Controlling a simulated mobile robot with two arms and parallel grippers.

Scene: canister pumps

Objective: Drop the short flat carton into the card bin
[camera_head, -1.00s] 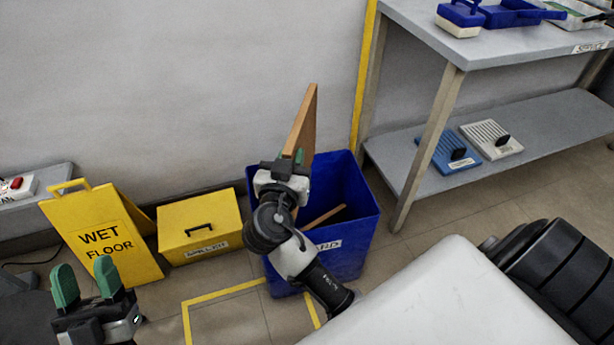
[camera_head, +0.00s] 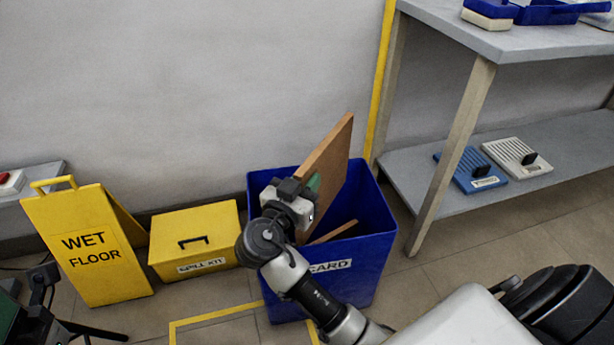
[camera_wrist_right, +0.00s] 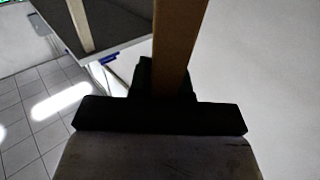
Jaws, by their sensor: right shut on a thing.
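The flat brown carton (camera_head: 332,152) is held on edge and tilted by my right gripper (camera_head: 311,184), which is shut on it. Its upper part stands above the rim of the blue card bin (camera_head: 365,270), and its lower part is over or inside the bin mouth, partly hidden by the gripper. In the right wrist view the carton (camera_wrist_right: 176,45) shows as a narrow brown strip at the jaws. Another brown piece (camera_head: 335,232) lies inside the bin. My left gripper (camera_head: 38,300) shows only partly at the lower left, and its jaws are unclear.
A yellow wet floor sign (camera_head: 92,255) and a yellow spill kit box (camera_head: 195,242) stand left of the bin. A grey shelf table (camera_head: 470,85) stands to the right, its leg close to the bin. The wall is behind.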

